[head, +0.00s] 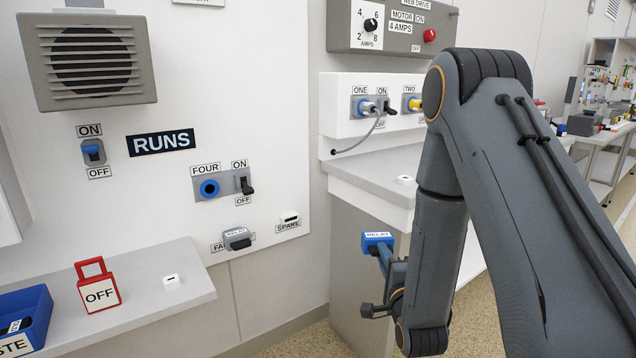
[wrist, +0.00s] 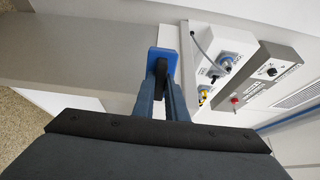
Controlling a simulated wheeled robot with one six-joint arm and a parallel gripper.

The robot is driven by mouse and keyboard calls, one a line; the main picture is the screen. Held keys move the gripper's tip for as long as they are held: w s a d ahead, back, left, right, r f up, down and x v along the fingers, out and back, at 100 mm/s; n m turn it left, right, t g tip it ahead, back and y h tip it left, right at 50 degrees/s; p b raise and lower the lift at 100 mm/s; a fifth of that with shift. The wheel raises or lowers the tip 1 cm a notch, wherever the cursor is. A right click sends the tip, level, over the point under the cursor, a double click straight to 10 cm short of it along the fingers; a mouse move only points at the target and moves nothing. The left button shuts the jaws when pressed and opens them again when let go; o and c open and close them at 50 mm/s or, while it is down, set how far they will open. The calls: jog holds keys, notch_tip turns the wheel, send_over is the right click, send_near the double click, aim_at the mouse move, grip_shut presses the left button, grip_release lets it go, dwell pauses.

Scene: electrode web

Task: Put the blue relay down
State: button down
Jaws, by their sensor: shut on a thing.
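The blue relay (head: 378,239) is a small block with a white RELAY label. My gripper (head: 384,255) is shut on it and holds it in the air, in front of the grey cabinet under the right-hand bench. In the wrist view, the blue relay (wrist: 152,62) sits at the tips of my gripper (wrist: 161,76), with the grey bench top beyond it. The fingers hide part of the relay there. I see no surface touching the relay.
The right-hand bench top (head: 372,172) is mostly clear and holds a small white block (head: 404,180). A grey relay (head: 237,239) is on the wall.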

jog(key=s+d+h+p, duration=0.1)
jog(key=s+d+p, duration=0.1)
jog(key=s+p, duration=0.8)
jog(key=p, duration=0.4)
jog(key=shift+d+f+m, duration=0.35)
jog(key=shift+f+m, duration=0.05)
jog(key=shift+s+d, duration=0.1)
jog(key=shift+s, duration=0.05)
